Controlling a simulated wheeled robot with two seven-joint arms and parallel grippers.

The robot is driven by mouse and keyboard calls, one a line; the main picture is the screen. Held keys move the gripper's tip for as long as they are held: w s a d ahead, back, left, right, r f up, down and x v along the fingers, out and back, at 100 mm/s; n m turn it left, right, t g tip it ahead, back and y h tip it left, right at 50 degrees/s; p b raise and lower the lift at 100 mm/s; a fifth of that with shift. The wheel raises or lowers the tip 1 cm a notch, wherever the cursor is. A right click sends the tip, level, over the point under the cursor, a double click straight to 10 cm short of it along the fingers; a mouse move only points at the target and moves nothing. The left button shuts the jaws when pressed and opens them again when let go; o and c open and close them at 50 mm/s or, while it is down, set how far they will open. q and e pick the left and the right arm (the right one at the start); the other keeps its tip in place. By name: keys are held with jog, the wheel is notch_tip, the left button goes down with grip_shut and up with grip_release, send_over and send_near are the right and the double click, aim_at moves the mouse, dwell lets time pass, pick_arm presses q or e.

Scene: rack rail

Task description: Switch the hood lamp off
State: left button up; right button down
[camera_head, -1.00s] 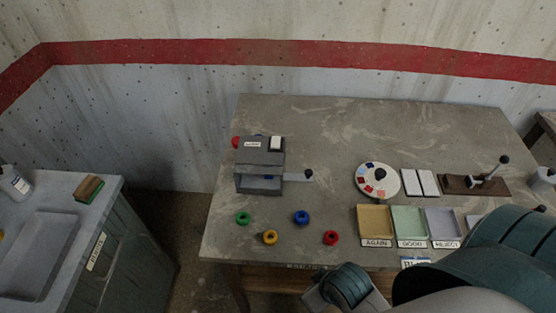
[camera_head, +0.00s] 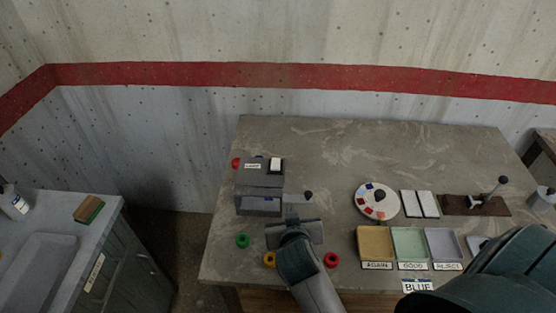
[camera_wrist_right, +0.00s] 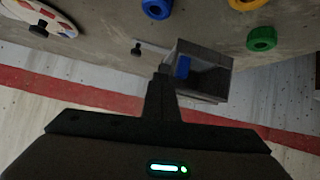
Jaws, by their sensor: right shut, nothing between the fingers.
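The hood (camera_head: 258,202) is a grey box standing at the left of the table. A small white label (camera_head: 252,166) and a white rocker switch (camera_head: 275,165) sit on its top. The rocker's tilt is too small to read. My right gripper (camera_head: 292,220) is just in front of the hood's right front corner, apart from the switch. In the right wrist view its fingers (camera_wrist_right: 164,70) are shut and empty, pointing at the hood (camera_wrist_right: 205,75), whose open side shows something blue inside. I cannot tell whether the lamp is lit. My left gripper is out of view.
A lever with a black knob (camera_head: 308,195) sticks out right of the hood. Green (camera_head: 242,241), yellow (camera_head: 269,259) and red (camera_head: 331,260) rings lie in front; a blue ring (camera_wrist_right: 156,8) lies nearby. Trays (camera_head: 375,241) and a colour dial (camera_head: 377,201) stand to the right.

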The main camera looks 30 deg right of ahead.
jog(key=w+r+m+t+h, duration=0.2)
jog(key=w+r, duration=0.6)
jog(key=r, duration=0.1)
jog(key=shift+w+a+r+t+h, duration=0.2)
jog(key=shift+w+r+t+h, duration=0.1)
jog(key=shift+w+h, duration=0.1)
jog(key=shift+d, duration=0.1)
jog(key=b, duration=0.3)
send_over(278, 165)
notch_tip(278, 165, down, 2)
jog(key=shift+s+f, duration=0.1)
jog(key=shift+f, duration=0.15)
jog(key=shift+w+d+f+b, duration=0.15)
jog(key=shift+f+b, duration=0.2)
jog(key=shift+f, duration=0.2)
jog(key=shift+w+a+f+b, duration=0.15)
jog(key=shift+f+b, duration=0.2)
jog(key=shift+f, duration=0.2)
jog(key=shift+f+b, duration=0.75)
jog(key=shift+f, duration=0.15)
jog(key=shift+s, duration=0.1)
